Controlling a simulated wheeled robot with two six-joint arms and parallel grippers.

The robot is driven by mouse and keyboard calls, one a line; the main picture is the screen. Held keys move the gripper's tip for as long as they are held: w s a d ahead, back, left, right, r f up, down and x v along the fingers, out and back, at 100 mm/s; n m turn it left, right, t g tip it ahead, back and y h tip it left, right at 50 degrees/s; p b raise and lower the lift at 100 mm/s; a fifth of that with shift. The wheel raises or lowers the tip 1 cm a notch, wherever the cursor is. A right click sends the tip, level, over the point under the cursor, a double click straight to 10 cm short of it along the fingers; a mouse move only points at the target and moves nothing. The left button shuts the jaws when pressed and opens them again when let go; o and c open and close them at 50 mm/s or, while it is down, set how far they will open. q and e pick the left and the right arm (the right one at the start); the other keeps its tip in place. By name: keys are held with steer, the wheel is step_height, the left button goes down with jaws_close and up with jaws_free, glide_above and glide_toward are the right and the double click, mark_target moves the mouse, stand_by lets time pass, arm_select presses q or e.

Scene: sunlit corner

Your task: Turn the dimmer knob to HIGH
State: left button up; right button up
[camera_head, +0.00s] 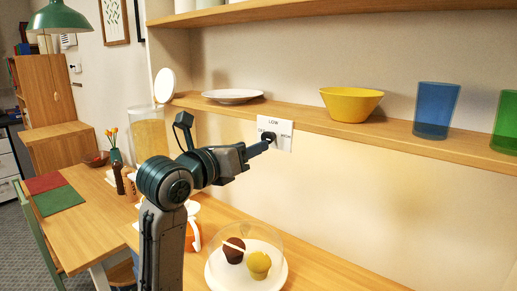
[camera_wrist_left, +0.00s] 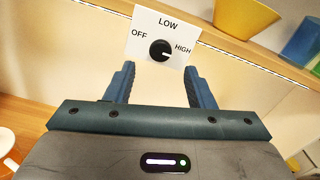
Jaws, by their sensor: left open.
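The dimmer plate (camera_head: 285,134) is a white panel on the wall under the shelf, and it shows whole in the left wrist view (camera_wrist_left: 147,20). It is marked OFF, LOW and HIGH. Its black round knob (camera_wrist_left: 161,50) has a white mark on its right side, toward HIGH. In the head view my left gripper (camera_head: 266,141) reaches to the plate and partly hides the OFF side and knob. In the wrist view my left gripper (camera_wrist_left: 160,77) is open, one finger to each side below the knob, with no visible grip on it. My right gripper is out of view.
A wooden shelf (camera_head: 390,137) runs just above the plate, with a white plate (camera_head: 232,96), yellow bowl (camera_head: 351,104), blue glass (camera_head: 436,110) and green glass (camera_head: 506,124). Below, a clear dome (camera_head: 268,239) covers muffins on the counter. The wall right of the plate is clear.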

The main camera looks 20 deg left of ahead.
arm_select(q)
steer(key=b+v, duration=0.1)
steer(key=v, duration=0.4)
steer(key=shift+s+a, duration=0.15)
steer(key=shift+s, duration=0.2)
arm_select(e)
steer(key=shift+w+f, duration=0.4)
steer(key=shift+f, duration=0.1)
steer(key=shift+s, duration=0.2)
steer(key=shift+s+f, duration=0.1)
